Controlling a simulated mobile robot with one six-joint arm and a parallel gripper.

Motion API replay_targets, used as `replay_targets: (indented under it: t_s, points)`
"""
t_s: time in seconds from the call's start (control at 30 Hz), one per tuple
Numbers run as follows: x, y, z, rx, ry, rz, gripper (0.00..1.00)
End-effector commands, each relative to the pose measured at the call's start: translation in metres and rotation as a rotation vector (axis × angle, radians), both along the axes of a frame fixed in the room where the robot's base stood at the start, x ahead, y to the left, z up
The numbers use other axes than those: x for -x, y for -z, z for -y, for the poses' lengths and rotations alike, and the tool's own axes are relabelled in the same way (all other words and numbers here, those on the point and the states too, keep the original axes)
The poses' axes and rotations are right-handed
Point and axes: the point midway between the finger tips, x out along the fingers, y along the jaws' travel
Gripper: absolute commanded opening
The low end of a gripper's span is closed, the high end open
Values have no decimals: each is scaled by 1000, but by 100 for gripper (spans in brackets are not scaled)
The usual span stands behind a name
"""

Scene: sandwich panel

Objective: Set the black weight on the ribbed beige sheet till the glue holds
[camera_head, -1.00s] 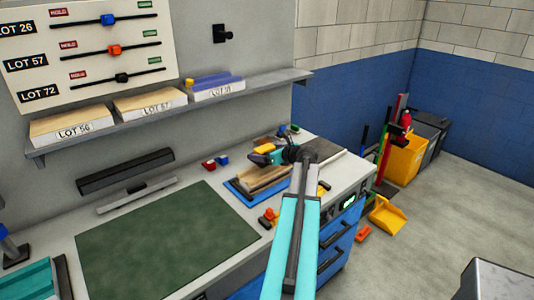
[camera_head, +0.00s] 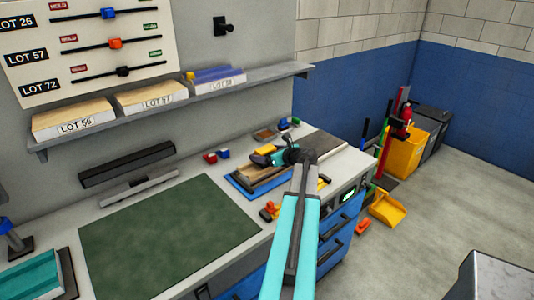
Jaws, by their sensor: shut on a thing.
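My gripper (camera_head: 273,158) is at the far right part of the bench, seen small and partly hidden by my own wrist. It is shut on a dark block, which looks like the black weight (camera_head: 260,160). The ribbed beige sheet (camera_head: 262,177) lies below it on a blue tray or mat (camera_head: 238,186). The weight is over the sheet's far left part in the picture. I cannot tell whether it touches the sheet. My arm covers part of the sheet's right side.
A yellow item (camera_head: 267,150) shows just behind the weight. Red and blue blocks (camera_head: 217,156) stand near the wall. A green mat (camera_head: 165,240) lies clear at left. A shelf (camera_head: 190,95) overhangs the bench's back.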

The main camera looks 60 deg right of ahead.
Motion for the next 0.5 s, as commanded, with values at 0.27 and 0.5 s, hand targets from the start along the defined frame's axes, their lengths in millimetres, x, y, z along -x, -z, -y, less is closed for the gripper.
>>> replay_targets:
  t_s: [0.27, 0.5]
  points:
    - [0, 4, 0, 0, 0, 0, 87]
    - [0, 4, 0, 0, 0, 0, 100]
